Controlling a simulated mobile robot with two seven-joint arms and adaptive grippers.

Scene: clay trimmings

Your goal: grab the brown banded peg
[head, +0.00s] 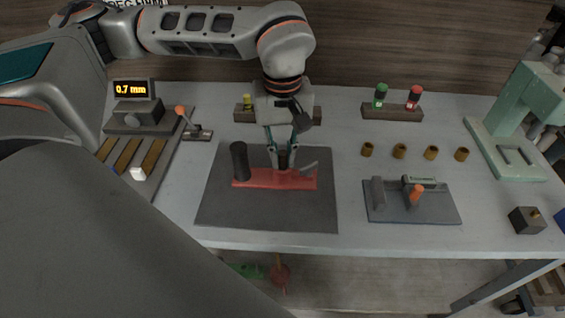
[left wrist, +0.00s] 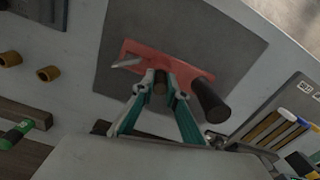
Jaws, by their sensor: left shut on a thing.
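My left gripper (head: 283,158) points down over the red base (head: 268,184) on the dark mat. Its fingers are shut on a small brown peg (left wrist: 160,88), seen end-on between the fingertips in the left wrist view. Bands on it are too small to make out. The peg's lower end is at the red base; I cannot tell whether it touches it. A dark upright cylinder (head: 239,160) stands at the left end of the base, and a grey metal lever (head: 309,167) lies at its right end. My right gripper is not in view.
A grey fixture (head: 412,203) with an orange knob stands right of the mat (head: 318,215). Several brass bushings (head: 399,151) stand behind it. A rack (head: 392,112) holds green and red items. A green press (head: 519,125) stands far right, a gauge (head: 137,113) far left.

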